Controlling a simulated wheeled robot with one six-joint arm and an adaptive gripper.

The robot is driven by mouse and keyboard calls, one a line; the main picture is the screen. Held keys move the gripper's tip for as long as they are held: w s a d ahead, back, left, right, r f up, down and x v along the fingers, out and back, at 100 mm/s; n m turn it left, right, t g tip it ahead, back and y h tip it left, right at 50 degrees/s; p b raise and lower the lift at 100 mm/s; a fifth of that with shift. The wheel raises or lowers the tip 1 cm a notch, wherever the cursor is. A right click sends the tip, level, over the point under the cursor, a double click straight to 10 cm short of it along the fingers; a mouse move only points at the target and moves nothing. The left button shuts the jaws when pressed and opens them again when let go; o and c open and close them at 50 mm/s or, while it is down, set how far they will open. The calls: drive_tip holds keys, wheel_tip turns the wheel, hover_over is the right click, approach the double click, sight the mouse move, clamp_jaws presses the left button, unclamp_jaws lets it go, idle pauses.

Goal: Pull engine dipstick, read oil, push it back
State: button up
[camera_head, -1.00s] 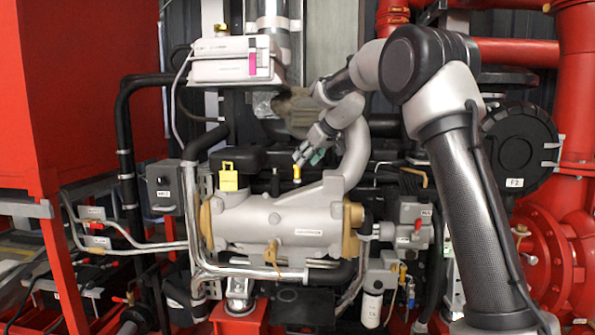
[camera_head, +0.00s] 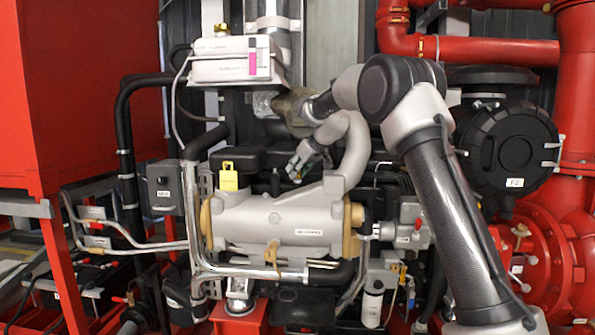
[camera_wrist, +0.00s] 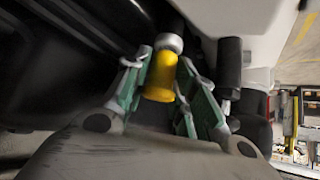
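The yellow dipstick handle (camera_wrist: 159,80) with a pale round end shows in the wrist view, between the two green-padded fingers of my gripper (camera_wrist: 164,66). The fingers stand apart on either side of it. A gap shows on the right; on the left the finger is very close, and I cannot tell whether it touches. In the head view my gripper (camera_head: 302,168) is above the grey engine-side cylinder (camera_head: 275,222) and hides the handle. The handle appears still seated, though its lower end is hidden.
A yellow cap (camera_head: 228,177) stands left of my gripper. A thick grey curved pipe (camera_head: 356,155) rises close on the right. A dark cylindrical post (camera_wrist: 230,75) is beside the right finger in the wrist view. A black round housing (camera_head: 508,140) is farther right.

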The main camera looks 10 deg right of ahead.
clamp_jaws()
wheel_tip(320, 180, up, 9)
drive_tip(key=shift+r, duration=0.1)
drive_tip(key=o, duration=0.8)
unclamp_jaws()
drive_tip(key=v, duration=1.2)
